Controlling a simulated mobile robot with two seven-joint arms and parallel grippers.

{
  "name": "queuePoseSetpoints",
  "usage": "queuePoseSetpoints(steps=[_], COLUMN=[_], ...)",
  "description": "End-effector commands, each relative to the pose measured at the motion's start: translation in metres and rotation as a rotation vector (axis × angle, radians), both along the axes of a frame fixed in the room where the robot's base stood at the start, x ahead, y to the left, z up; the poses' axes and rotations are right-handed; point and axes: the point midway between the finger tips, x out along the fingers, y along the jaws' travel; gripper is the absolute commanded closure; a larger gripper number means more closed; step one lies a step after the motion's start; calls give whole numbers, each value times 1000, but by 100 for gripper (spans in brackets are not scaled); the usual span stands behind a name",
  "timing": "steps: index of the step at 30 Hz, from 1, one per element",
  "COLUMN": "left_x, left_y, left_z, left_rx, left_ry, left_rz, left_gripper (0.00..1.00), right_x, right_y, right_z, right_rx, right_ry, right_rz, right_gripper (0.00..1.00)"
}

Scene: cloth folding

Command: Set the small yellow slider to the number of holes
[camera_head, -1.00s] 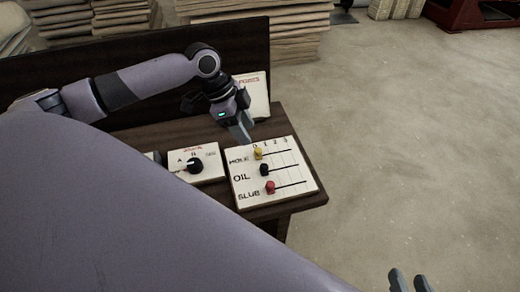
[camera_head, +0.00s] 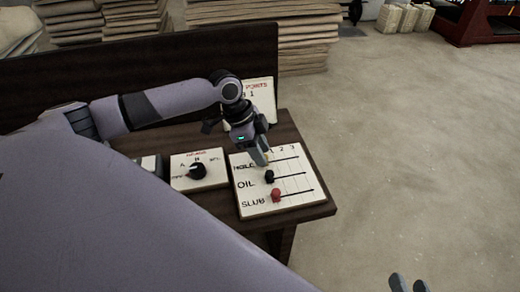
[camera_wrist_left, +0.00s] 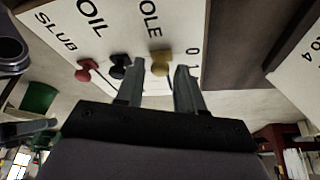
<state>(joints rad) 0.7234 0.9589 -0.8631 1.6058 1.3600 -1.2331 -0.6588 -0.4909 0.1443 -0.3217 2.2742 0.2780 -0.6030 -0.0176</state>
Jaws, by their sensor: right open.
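The white slider board (camera_head: 300,205) has rows marked HOLE, OIL and SLUB. The small yellow slider (camera_wrist_left: 161,62) is on the HOLE row, near the 0 end of its scale; in the head view my gripper hides most of it. My left gripper (camera_head: 261,160) is over that row. In the left wrist view its fingers (camera_wrist_left: 160,90) are apart, with the yellow knob showing between their tips; I cannot tell whether they touch it. My right gripper (camera_head: 409,284) is open and empty at the bottom edge, partly cut off.
The black slider (camera_head: 269,177) and red slider (camera_head: 276,195) sit close below on the same board. A black rotary knob (camera_head: 198,171) is on a panel to the left. A white card (camera_head: 262,95) with red lettering stands behind my left gripper.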

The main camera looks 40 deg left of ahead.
Motion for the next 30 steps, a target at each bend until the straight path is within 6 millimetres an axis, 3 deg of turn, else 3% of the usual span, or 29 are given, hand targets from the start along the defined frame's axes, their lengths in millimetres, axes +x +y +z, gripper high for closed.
queuePoseSetpoints(steps=[1, 3, 12, 19, 29, 30], left_x=[0, 0, 8, 22, 23, 23], left_y=[0, 0, -7, -19, -20, -20], left_z=[0, 0, 4, 2, 0, 0], left_rx=[0, 0, -4, -2, -1, -1], left_ry=[0, 0, -1, 0, 0, 0], left_rz=[0, 0, 1, 2, 1, 1], left_gripper=[81, 100, 100, 100, 100, 68], right_x=[0, 0, 1, -5, -5, -5], right_y=[0, 0, -3, -16, -17, -17], right_z=[0, 0, 10, 5, 4, 4], right_rx=[0, 0, -26, -99, -105, -105], right_ry=[0, 0, -10, -3, -4, -4], right_rz=[0, 0, -7, -29, -31, -31], right_gripper=[57, 57, 57, 57, 57, 57])
